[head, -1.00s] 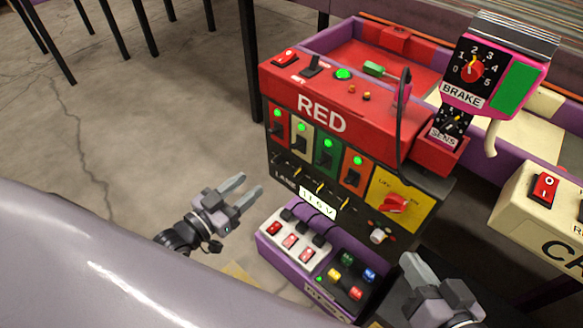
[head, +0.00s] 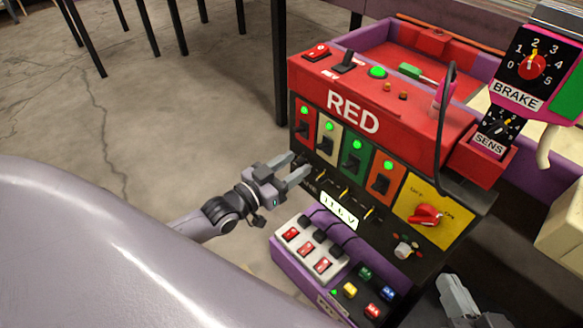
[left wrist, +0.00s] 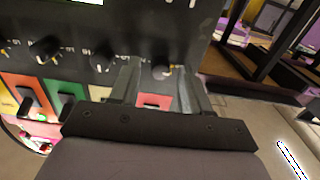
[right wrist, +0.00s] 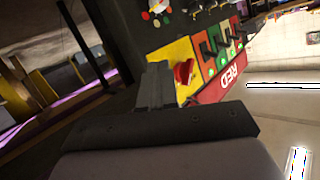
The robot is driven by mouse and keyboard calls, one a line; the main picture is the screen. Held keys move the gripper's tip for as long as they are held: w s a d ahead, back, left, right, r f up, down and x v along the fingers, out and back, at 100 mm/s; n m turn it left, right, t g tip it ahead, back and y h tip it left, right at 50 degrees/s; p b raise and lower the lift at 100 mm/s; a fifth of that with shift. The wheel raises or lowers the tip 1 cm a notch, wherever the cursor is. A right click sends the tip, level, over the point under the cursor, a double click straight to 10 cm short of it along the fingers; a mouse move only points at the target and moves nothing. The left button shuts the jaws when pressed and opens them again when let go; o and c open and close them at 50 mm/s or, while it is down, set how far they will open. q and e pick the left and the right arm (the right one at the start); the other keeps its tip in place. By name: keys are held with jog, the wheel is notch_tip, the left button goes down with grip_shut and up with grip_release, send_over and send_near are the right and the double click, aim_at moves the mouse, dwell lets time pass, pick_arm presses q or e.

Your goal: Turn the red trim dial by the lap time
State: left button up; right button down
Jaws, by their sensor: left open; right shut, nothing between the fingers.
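The black panel under the RED housing (head: 350,112) carries a row of small dark dials with pale pointers below the coloured toggle plates. The end dial (left wrist: 161,72), beside the red toggle plate (left wrist: 154,101), shows between my left fingertips in the left wrist view. My left gripper (head: 299,167) is open in front of the panel's left end; contact with that dial cannot be told. The lit display (head: 340,210) sits just below the dial row; its reading looks like 11.6 V. My right gripper (head: 456,296) is shut and empty, low at the right; it also shows in the right wrist view (right wrist: 157,80).
A red rotary knob (head: 428,215) is on a yellow plate. A purple box (head: 283,262) with red rocker switches and coloured buttons stands below the panel. The pink BRAKE unit (head: 518,92) is at the upper right.

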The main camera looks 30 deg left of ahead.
pick_arm(q)
grip_shut()
